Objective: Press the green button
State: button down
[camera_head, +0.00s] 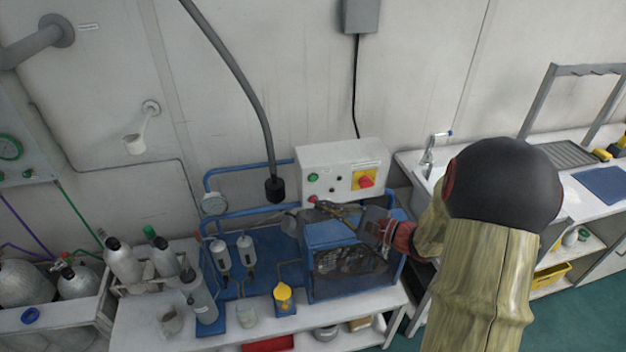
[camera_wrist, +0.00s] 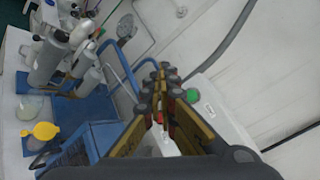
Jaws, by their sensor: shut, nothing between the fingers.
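The green button (camera_head: 313,177) is at the left of the white control box (camera_head: 342,160), above a small red button (camera_head: 312,199). In the wrist view the green button (camera_wrist: 193,96) shows just right of the fingers, uncovered. My gripper (camera_head: 316,206) reaches in from the right, in front of the box's lower left part. Its fingers (camera_wrist: 165,72) are shut and empty, with the tips below the green button in the head view. I see no contact with it, and the exact gap in depth is hard to tell.
A large red knob on a yellow plate (camera_head: 366,179) is at the box's right. The blue compressor frame (camera_head: 330,235) stands below my gripper. A black hose end (camera_head: 275,189) hangs left of the box. Gas cylinders (camera_head: 123,258) stand further left.

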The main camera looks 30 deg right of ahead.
aim_at(313, 178)
jog(key=w+d, duration=0.2)
jog(key=w, duration=0.6)
jog(key=shift+d+b, duration=0.15)
jog(key=shift+b, duration=0.25)
jog(key=shift+w, duration=0.15)
dwell(1.0)
jog(key=shift+w+d, duration=0.1)
jog(key=shift+w, duration=0.2)
